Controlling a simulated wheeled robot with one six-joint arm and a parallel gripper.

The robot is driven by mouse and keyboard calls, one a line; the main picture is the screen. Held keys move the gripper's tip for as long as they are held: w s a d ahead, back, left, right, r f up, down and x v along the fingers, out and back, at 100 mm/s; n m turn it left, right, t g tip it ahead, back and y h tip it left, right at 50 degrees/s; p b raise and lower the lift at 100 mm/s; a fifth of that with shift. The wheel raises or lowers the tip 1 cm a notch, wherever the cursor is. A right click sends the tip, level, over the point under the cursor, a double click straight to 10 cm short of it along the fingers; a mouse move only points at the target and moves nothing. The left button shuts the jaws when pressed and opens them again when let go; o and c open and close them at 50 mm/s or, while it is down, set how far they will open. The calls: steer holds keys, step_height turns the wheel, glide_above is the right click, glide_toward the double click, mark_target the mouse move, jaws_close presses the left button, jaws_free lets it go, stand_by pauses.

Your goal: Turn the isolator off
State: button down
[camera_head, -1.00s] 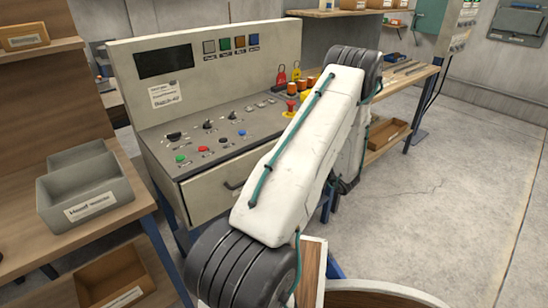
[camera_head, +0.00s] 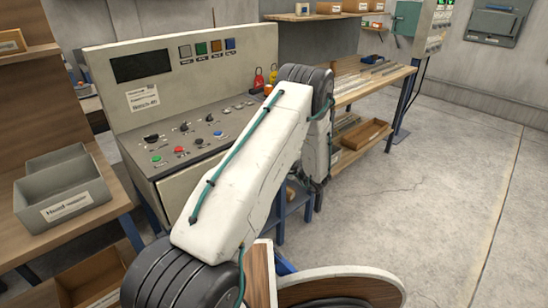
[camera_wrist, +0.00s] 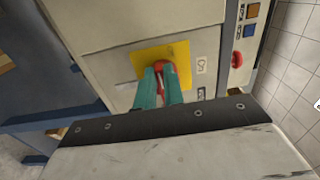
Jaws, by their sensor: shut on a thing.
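The isolator shows in the wrist view as a red handle (camera_wrist: 159,66) on a yellow plate (camera_wrist: 181,52), set on a pale cabinet face. My gripper (camera_wrist: 160,77) has teal fingers on either side of the red handle and is shut on it. Part of the handle is hidden between the fingers, so I cannot tell its exact angle. Two small labels sit right of the plate; the upper one (camera_wrist: 202,65) seems to read ON, and the lower one is hard to read. In the head view my arm hides the gripper and the isolator.
The control console (camera_head: 215,60) with buttons and knobs stands behind my arm. A red padlock (camera_head: 259,81) is on it. A grey bin (camera_head: 62,190) is on the left bench. A workbench (camera_head: 372,82) runs along the right, with open floor (camera_head: 440,200) before it. A red button (camera_wrist: 237,59) shows in the wrist view.

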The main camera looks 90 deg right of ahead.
steer(key=shift+f, duration=0.1)
steer(key=c, duration=1.5)
jaws_free()
steer(key=v, duration=0.8)
steer(key=shift+d, duration=0.1)
